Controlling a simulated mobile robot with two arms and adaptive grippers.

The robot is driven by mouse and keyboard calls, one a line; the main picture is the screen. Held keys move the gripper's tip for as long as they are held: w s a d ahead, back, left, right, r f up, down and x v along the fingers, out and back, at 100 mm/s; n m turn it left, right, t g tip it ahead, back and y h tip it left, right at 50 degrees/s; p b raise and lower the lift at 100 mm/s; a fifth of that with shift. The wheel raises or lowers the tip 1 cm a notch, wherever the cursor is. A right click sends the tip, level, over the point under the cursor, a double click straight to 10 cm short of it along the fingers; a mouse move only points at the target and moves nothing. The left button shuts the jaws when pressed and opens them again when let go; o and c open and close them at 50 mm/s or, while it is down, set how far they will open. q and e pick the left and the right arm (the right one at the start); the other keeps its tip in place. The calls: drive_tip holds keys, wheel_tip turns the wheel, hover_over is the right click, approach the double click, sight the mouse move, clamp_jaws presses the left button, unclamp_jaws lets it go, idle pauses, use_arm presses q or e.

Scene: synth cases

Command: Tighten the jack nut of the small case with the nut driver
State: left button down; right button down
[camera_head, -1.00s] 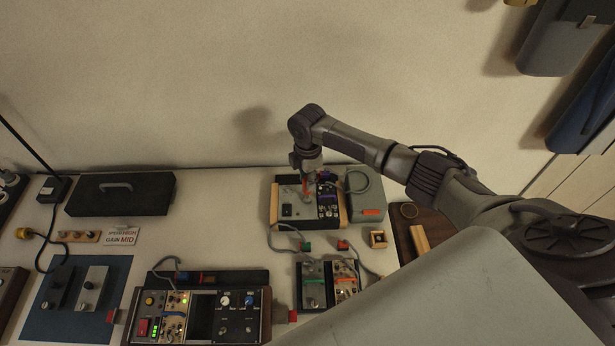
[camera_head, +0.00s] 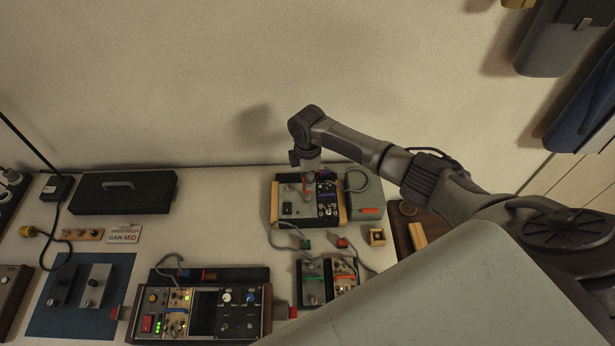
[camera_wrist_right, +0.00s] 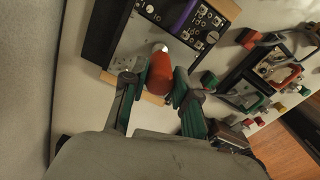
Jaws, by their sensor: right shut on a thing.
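The small case (camera_head: 291,197), with a light panel, dark module strip and wooden sides, stands at the back of the bench under my right arm. My right gripper (camera_head: 308,179) is above it. In the right wrist view my right gripper (camera_wrist_right: 156,80) has its green-padded fingers shut on a red-orange handle, which I take as the nut driver (camera_wrist_right: 160,75). The driver's pale end points at the case panel (camera_wrist_right: 139,48). The jack nut is hidden or too small to make out, and I cannot tell whether the driver touches it. My left gripper is out of view.
A larger rack case (camera_head: 205,312) stands at the front. Two small pedal-like boxes (camera_head: 314,287) with cables are right of it. A grey-green box (camera_head: 365,199) adjoins the small case. A black lidded case (camera_head: 123,194) and blue mat (camera_head: 65,321) lie left.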

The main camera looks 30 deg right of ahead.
drive_tip(key=shift+m+p, duration=0.65)
drive_tip(key=shift+m, duration=0.25)
drive_tip(key=shift+m+p, duration=0.35)
drive_tip(key=shift+m, duration=0.65)
drive_tip(key=shift+m+p, duration=0.7)
drive_tip(key=shift+m, duration=0.2)
